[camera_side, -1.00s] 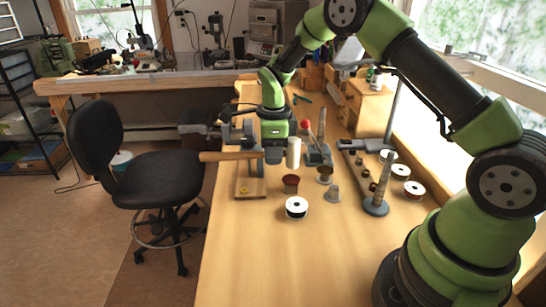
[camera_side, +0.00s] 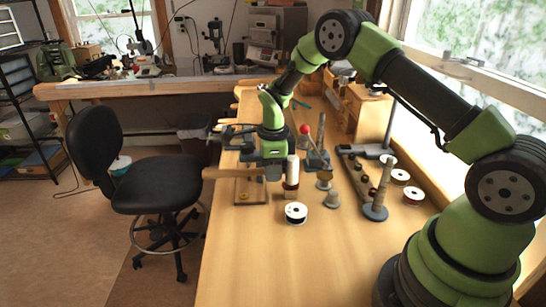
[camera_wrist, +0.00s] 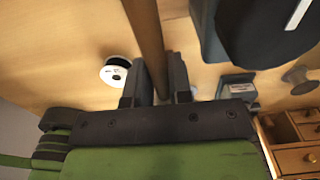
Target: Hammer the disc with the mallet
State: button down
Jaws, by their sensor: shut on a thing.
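My gripper (camera_side: 272,173) is shut on the mallet's wooden handle (camera_side: 232,173), which sticks out level to the left in the side view. The handle also runs up from between the fingers in the wrist view (camera_wrist: 147,40). The pale cylindrical mallet head (camera_side: 292,168) stands upright just right of the gripper. Right below it is a short round block (camera_side: 290,190); its dark red top is now hidden by the head. The head seems to touch it, but I cannot tell for sure. Whether that red top is the disc is unclear.
A wooden board (camera_side: 250,198) with a small yellow piece lies left. A post on a round base (camera_side: 375,210) stands right. The front bench is clear.

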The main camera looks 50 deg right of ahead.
notch_tip(320, 180, up, 4)
jog(key=shift+f, duration=0.2)
jog(key=shift+w+a+r, duration=0.1)
jog(key=shift+a+r, duration=0.05)
jog(key=shift+r, duration=0.45)
jog(key=shift+a+r, duration=0.1)
jog(key=shift+r, duration=0.45)
notch_tip(320, 180, down, 7)
jog(key=shift+r, duration=0.1)
notch_tip(320, 180, up, 4)
jog(key=shift+r, duration=0.25)
